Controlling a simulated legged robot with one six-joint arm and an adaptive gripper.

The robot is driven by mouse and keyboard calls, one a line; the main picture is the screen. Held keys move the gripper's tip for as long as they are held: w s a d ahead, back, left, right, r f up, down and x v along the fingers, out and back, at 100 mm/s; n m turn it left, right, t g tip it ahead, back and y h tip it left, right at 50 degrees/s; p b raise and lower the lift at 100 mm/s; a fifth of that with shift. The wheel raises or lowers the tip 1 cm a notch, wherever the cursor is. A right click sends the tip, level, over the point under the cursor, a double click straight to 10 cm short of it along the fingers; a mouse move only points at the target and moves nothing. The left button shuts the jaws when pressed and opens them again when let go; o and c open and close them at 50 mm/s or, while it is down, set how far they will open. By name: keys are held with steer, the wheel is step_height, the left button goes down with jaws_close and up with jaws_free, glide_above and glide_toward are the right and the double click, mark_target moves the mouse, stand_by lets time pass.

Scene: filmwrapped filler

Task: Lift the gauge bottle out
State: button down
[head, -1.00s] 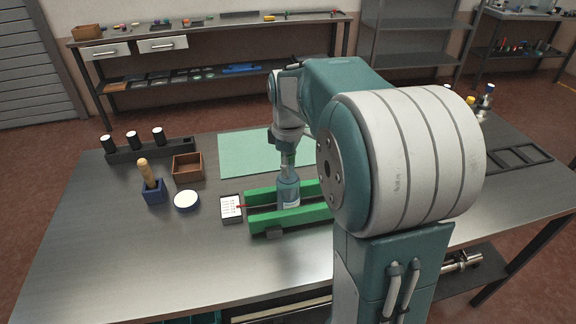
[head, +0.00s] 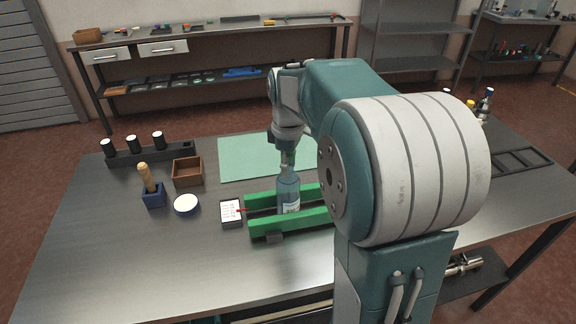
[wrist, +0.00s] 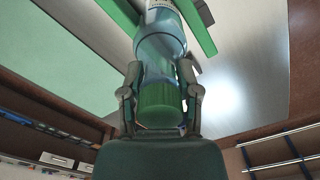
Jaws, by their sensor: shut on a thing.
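The gauge bottle (head: 289,189) is pale blue and clear with a white label. It stands upright at the green two-railed holder (head: 284,226), its lower part between the rails. Its base is hidden by the front rail, so I cannot tell whether it touches bottom. My gripper (head: 287,157) is above it, shut on its top end. In the wrist view the fingers of my gripper (wrist: 161,88) close on both sides of the neck, around the green cap, and the bottle's body (wrist: 162,45) points away.
A white-topped round dish (head: 186,204), a blue block with a wooden-handled tool (head: 153,194) and a brown box (head: 187,171) are further left. A green mat (head: 245,158) lies behind. The front left table is clear.

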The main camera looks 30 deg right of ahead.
steer(key=shift+r, duration=0.25)
step_height(320, 180, up, 18)
steer(key=shift+f, duration=0.25)
stand_by(4.3)
stand_by(0.3)
